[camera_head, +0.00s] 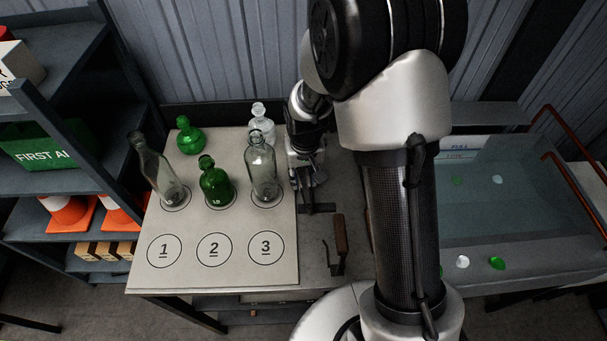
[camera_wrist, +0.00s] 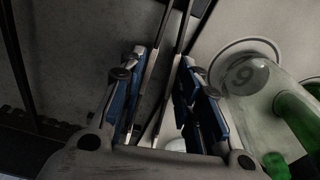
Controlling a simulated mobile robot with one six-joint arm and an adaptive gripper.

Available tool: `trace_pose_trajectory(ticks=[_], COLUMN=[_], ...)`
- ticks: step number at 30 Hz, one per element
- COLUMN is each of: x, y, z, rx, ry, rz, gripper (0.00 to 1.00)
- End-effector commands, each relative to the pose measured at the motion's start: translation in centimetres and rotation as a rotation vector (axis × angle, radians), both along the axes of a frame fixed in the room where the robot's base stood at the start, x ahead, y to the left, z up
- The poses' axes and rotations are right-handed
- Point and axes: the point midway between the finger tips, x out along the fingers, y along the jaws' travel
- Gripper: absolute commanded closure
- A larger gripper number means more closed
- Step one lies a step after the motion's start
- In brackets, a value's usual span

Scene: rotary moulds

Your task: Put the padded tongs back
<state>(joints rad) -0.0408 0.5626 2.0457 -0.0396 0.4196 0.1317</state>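My gripper (camera_head: 306,172) is low over the table, right of the tall clear bottle. In the wrist view, its blue-padded fingers (camera_wrist: 167,90) stand on either side of two long, thin metal arms, which look like the padded tongs (camera_wrist: 152,82). The fingers appear closed against these arms. The tongs run away from me toward the top of the wrist view; their far ends are out of frame. In the head view they are hard to make out against my gripper. A dark bracket (camera_head: 318,208) lies on the table just below my gripper; whether the tongs touch it is unclear.
A tall clear bottle (camera_head: 262,168) stands close left of my gripper, with a small clear bottle (camera_head: 258,112) behind. Green bottles (camera_head: 214,184) (camera_head: 188,136) and a grey bottle (camera_head: 157,170) stand farther left. A wooden-handled crank (camera_head: 340,238) is in front. A water tank (camera_head: 520,235) is right.

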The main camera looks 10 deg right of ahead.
Motion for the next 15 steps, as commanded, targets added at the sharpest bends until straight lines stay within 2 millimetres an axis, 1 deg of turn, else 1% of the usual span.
trace_pose_trajectory(ticks=[4, 6, 15], x=[0.0, 0.01, 0.01], y=[0.01, 0.01, 0.0], z=[0.01, 0.01, 0.01], rx=[0.0, 0.0, 0.0], ry=[0.0, 0.0, 0.0], rz=[0.0, 0.0, 0.0], gripper=[0.71, 0.65, 0.45])
